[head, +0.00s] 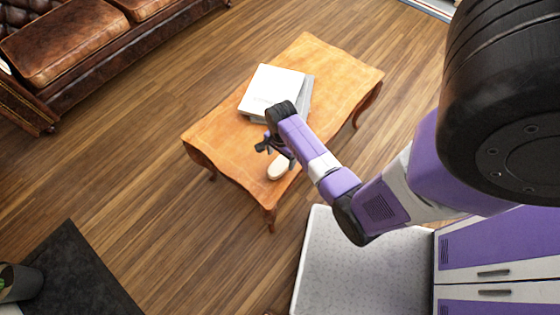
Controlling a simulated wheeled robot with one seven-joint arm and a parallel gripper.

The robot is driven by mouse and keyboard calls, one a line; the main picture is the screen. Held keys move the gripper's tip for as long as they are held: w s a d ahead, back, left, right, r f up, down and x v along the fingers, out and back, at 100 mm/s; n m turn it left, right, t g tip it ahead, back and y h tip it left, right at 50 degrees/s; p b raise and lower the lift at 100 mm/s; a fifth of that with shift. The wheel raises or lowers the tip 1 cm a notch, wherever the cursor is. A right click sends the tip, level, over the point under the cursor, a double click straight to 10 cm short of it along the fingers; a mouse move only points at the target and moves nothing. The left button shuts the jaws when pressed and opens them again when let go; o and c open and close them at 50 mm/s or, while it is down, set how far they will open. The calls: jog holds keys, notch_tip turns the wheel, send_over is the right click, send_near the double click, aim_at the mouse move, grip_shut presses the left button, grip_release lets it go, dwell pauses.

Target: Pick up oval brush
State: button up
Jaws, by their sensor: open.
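The oval brush (279,168) shows as a small pale rounded shape on the wooden coffee table (222,134), near its front edge. My gripper (264,148) is just behind it in the picture, small and dark, with its jaws open and nothing seen between them. My purple and white arm reaches in from the right and comes close to the brush. Part of the brush's upper side is hidden behind my gripper. I cannot tell whether the gripper touches the brush or how high it is above the table.
A pale book or stack of papers (270,91) lies on the table behind my gripper. A brown leather sofa (70,50) stands at the upper left. A dark mat (75,270) and a pot (18,283) are at lower left. Wooden floor (140,150) between is clear.

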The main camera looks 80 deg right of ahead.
aim_at(281, 163)
notch_tip(281, 163, down, 6)
jog(key=shift+w+r+b, duration=0.1)
jog(key=shift+r+b, duration=0.05)
jog(key=shift+b, duration=0.3)
jog(key=c, duration=1.6)
